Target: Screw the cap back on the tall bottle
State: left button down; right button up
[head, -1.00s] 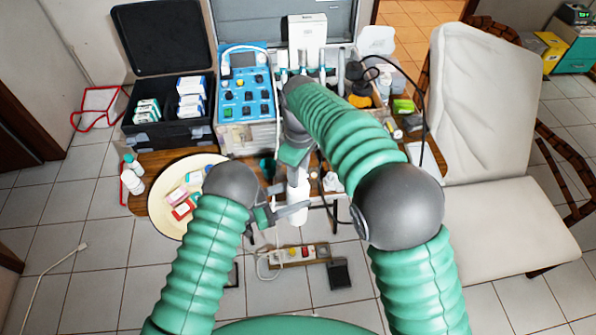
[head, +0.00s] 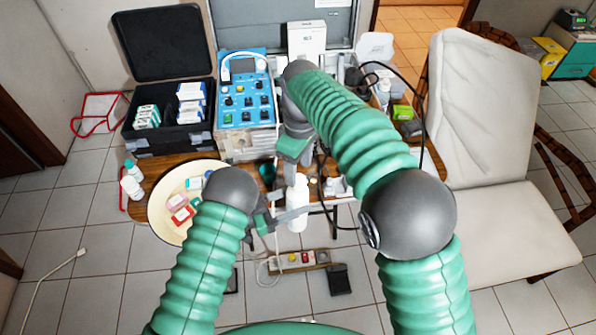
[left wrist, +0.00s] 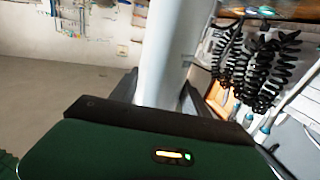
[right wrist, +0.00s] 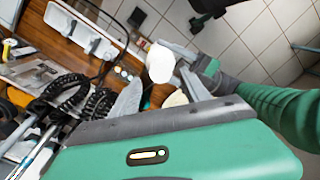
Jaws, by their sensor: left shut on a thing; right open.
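The tall white bottle (head: 297,212) stands upright in front of the table edge, held by my left gripper (head: 284,217). Its pale body fills the gap between the fingers in the left wrist view (left wrist: 177,45). My right gripper (head: 292,155) is above the bottle with its fingers apart. In the right wrist view, the white bottle (right wrist: 160,62) shows beyond the open fingers (right wrist: 158,82). A small cream, rounded object (right wrist: 175,98) shows near the right finger there; I cannot tell whether it is the cap. The bottle's top is partly hidden in the head view.
A round tray (head: 160,222) with small boxes lies on the table's left. A blue control unit (head: 246,95) and an open black case (head: 168,135) stand behind. A power strip (head: 298,260) lies on the floor. A pale chair (head: 490,130) is at right.

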aim_at(298, 178)
jog(key=shift+c, duration=0.3)
jog(key=shift+r+n, duration=0.3)
jog(key=shift+n, duration=0.1)
notch_tip(298, 178, up, 3)
jog(key=shift+f+n, duration=0.1)
jog(key=shift+n, duration=1.1)
jog(key=shift+d, duration=0.1)
notch_tip(298, 178, down, 8)
jog(key=shift+c, duration=0.2)
